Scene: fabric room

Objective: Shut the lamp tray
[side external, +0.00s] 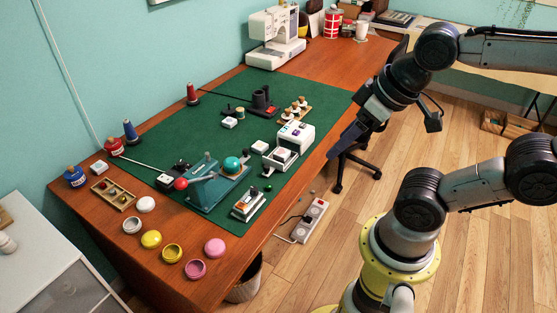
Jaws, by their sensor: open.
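A white box with dark and coloured marks on its top (297,132), which looks like the lamp, stands at the right edge of the green mat. A white tray (277,166) sticks out from its front, toward the lower left, and looks pulled open. A pale block sits in or over the tray; I cannot tell which. My gripper (335,152) hangs to the right of the lamp, past the table's edge, pointing down and left. It is open and apart from the lamp and tray. Its fingers overlap in this view, so the gap is hard to see.
A teal press with a red knob (181,184) stands left of the tray. A small white device (247,204) is in front. Wooden holders with white-topped pieces (296,110) stand behind the lamp. Round pots (172,253) line the front. Bare green mat (170,135) lies at the left.

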